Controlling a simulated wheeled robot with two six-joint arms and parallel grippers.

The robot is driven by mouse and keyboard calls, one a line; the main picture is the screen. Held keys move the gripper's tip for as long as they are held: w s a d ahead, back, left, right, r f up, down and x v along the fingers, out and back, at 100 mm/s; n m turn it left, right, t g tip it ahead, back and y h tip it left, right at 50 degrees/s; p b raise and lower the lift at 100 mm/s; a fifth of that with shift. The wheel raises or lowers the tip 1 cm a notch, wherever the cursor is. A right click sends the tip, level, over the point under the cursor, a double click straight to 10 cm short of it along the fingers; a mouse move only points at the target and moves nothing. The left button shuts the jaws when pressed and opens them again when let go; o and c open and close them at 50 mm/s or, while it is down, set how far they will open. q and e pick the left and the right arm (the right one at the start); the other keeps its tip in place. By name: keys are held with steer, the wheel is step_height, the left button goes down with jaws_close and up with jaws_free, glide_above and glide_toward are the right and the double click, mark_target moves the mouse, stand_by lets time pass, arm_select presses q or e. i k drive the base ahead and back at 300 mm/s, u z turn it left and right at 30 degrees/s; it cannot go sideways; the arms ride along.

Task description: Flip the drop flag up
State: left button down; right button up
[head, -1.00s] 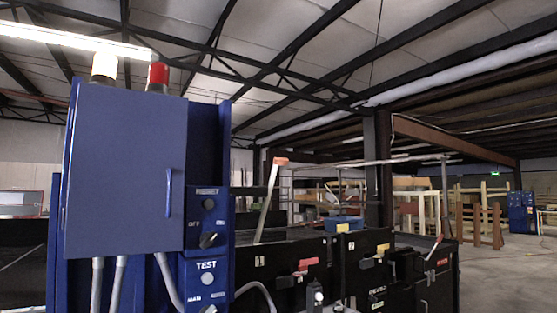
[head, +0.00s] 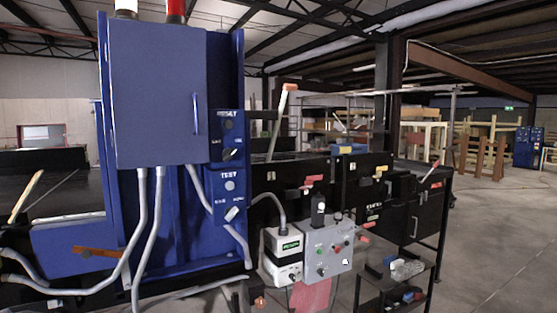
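No part is clearly labelled as the drop flag, so I cannot tell which one it is. A pale upright stick with an orange tip (head: 280,118) leans slightly right behind the blue cabinet (head: 160,95). Another pale slanted stick (head: 25,197) stands at the far left. An orange strip (head: 97,251) lies across the blue housing at lower left. Small red handles (head: 312,180) sit on the black conveyor side. Neither of my grippers is in view.
A grey button box (head: 328,250) and a white box (head: 283,255) stand in front of the conveyor. A low black shelf (head: 400,285) holds small items at right. Grey conduits (head: 145,235) hang below the cabinet. The concrete floor (head: 500,240) at right is clear.

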mark_target(287, 87)
steer(key=k, duration=0.2)
steer(key=z, duration=0.6)
steer(key=i, duration=0.95)
steer(key=z, duration=0.5)
steer(key=i, duration=1.65)
steer(key=u, duration=1.55)
steer(key=i, duration=0.7)
steer(key=u, duration=0.65)
